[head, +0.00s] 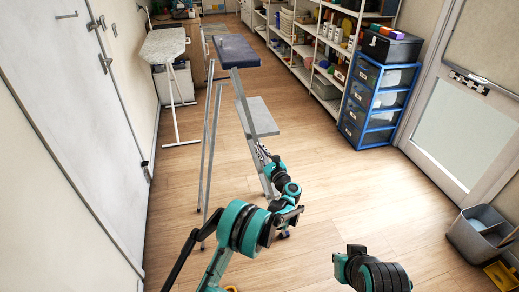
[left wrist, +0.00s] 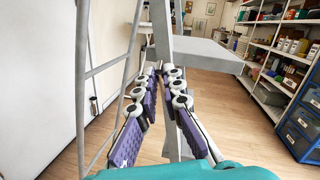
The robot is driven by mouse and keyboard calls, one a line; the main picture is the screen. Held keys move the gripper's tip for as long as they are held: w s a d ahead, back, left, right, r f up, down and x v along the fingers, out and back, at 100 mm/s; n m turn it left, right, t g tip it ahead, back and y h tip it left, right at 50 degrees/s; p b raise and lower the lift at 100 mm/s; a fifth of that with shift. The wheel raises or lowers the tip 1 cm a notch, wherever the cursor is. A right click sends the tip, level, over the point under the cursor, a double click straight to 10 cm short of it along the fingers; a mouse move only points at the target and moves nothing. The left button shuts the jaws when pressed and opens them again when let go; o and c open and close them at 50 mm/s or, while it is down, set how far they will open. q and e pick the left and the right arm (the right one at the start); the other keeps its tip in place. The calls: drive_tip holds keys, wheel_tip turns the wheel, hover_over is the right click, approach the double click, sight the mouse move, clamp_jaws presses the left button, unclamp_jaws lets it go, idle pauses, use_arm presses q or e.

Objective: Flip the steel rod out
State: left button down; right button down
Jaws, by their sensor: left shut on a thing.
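A grey stepladder stands ahead, with a dark blue top (head: 225,50) and a grey step (head: 260,117). Its thin steel rods (head: 209,150) form a leg frame on the left, which also shows with crossbars in the left wrist view (left wrist: 81,85). My left gripper (head: 262,153) is at the ladder's near grey rail (head: 242,98). In the left wrist view its purple fingers (left wrist: 165,75) close around this rail (left wrist: 162,30), just below the level of the step (left wrist: 205,52). My right gripper is out of view; only part of my right arm shows.
An ironing board (head: 163,46) stands behind the ladder on the left. Shelving (head: 325,75) and a blue drawer unit (head: 372,105) line the right. A grey bin (head: 475,240) is at the lower right. The wooden floor right of the ladder is clear.

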use_arm(q)
drive_tip(key=shift+s+d+f+n+t+y, duration=0.15)
drive_tip(key=shift+s+f+n+t+y, duration=0.25)
drive_tip(key=shift+y, duration=0.3)
drive_tip(key=shift+w, duration=0.1)
drive_tip(key=c, duration=1.6)
unclamp_jaws()
drive_tip(key=shift+c, duration=0.2)
drive_tip(key=v, duration=1.2)
drive_tip(key=shift+f, duration=0.1)
